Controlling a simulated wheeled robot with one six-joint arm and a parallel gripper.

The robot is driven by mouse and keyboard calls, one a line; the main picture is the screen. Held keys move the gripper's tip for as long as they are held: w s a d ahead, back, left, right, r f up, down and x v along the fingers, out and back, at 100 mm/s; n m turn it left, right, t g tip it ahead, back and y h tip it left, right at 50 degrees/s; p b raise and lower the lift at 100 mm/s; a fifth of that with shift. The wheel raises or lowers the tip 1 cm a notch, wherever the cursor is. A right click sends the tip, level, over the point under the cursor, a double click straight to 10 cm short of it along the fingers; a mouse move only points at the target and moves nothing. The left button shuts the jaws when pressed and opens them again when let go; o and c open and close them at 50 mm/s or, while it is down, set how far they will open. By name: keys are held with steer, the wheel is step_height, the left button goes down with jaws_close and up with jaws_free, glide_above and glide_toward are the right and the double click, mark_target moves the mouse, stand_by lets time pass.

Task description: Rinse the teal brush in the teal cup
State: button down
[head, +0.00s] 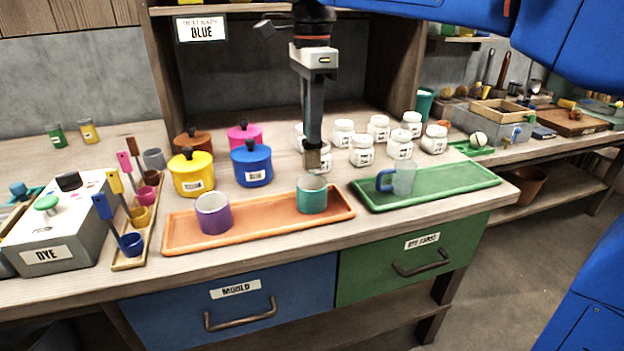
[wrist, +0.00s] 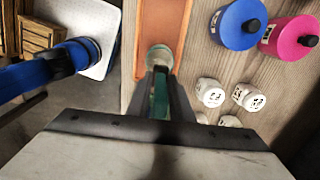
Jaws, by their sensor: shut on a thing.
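The teal cup (head: 312,197) stands upright on the right part of the orange tray (head: 262,222). My gripper (head: 315,158) points down right above this cup. In the wrist view my gripper (wrist: 161,98) is shut on the teal brush (wrist: 160,88), whose teal part shows between the fingers. The teal cup (wrist: 158,56) lies just beyond the fingertips there, in line with the brush. The brush's lower end is hidden, so I cannot tell how far it reaches into the cup.
A purple cup (head: 212,213) shares the orange tray. A green tray (head: 425,186) to the right holds a clear mug with a blue handle (head: 398,180). Behind are several white jars (head: 361,151) and lidded pots, including a blue one (head: 251,165). A brush rack (head: 133,225) stands left.

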steer(key=shift+r, duration=1.95)
steer(key=shift+s, duration=0.1)
